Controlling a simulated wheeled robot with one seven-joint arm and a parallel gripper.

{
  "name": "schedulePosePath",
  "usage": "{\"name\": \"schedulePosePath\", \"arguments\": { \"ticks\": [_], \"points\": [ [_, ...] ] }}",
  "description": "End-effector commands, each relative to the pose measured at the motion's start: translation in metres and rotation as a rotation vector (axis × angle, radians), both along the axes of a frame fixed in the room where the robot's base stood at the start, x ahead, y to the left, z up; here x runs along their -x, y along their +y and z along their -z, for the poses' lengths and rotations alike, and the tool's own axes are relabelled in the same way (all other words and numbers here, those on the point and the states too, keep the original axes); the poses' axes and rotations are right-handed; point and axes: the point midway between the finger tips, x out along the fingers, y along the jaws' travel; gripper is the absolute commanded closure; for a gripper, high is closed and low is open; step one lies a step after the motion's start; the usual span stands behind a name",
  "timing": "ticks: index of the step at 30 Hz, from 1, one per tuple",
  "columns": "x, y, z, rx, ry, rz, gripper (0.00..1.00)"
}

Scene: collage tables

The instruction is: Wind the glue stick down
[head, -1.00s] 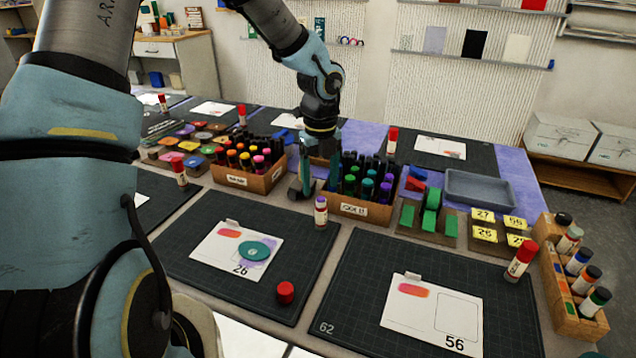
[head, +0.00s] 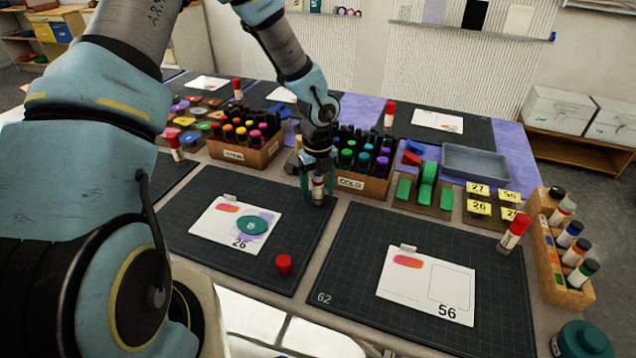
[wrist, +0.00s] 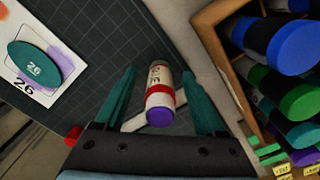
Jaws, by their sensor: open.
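The glue stick (wrist: 160,90) is a white tube with a red band and an exposed purple end facing the wrist camera. It stands uncapped at the back right corner of the mat; in the head view the glue stick (head: 318,188) is partly hidden by my fingers. My gripper (head: 317,194) is open around it, with one teal finger on each side. In the wrist view my gripper (wrist: 158,92) shows gaps between both fingers and the tube. A red cap (head: 284,264) lies on the mat in front; in the wrist view the red cap (wrist: 73,133) shows beside my gripper body.
The wooden box of dark markers labelled COLD (head: 350,184) stands close behind and right of my gripper. A WARM box (head: 234,155) stands left. Card 26 (head: 212,228) with a teal disc lies left on the mat (head: 200,265). Another capped glue stick (head: 514,234) stands right.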

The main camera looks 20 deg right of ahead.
Motion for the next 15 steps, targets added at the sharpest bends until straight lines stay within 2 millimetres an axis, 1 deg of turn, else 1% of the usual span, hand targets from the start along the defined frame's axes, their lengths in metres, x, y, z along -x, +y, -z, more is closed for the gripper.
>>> {"name": "schedulePosePath", "arguments": {
  "ticks": [5, 15],
  "points": [
    [0.0000, 0.0000, 0.0001, 0.000, 0.000, 0.000, 0.28],
    [0.0000, 0.0001, -0.0001, 0.000, 0.000, 0.000, 0.65]
  ]
}}
